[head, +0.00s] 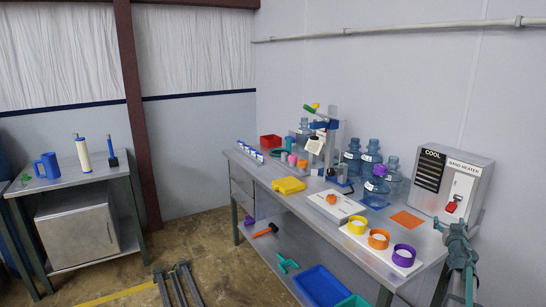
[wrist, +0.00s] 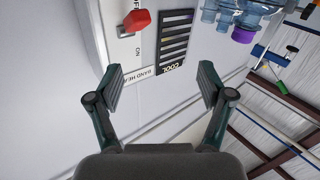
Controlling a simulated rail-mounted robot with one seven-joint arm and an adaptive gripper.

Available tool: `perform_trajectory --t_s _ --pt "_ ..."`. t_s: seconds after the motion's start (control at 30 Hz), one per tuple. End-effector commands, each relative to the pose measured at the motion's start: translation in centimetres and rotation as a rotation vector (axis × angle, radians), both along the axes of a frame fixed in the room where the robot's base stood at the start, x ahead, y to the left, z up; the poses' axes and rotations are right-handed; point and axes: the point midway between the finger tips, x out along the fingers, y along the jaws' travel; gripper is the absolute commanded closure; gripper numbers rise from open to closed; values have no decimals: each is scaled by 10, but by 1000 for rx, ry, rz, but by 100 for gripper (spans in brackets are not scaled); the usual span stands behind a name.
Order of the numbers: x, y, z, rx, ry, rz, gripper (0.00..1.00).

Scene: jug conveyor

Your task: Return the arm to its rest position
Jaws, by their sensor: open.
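My gripper (head: 456,232) shows at the right edge of the head view, at the front right corner of the workbench, below the band heater box (head: 450,184). In the wrist view my gripper (wrist: 161,82) has its two dark green fingers spread wide with nothing between them. Beyond the fingers in that view is the light grey face of the heater box (wrist: 125,55), tilted, with its red switch knob (wrist: 137,20) and black "COOL" panel. Most of my arm is out of view.
A side table (head: 75,180) stands left.

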Motion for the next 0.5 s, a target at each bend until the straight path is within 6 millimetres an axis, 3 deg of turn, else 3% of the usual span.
perform_trajectory --t_s 0.27,0.37,0.5 --pt "-37 -34 -13 -60 83 -232 20" --pt "-60 -38 -42 -43 154 -324 20" --pt "-90 -23 -105 12 302 -422 20"
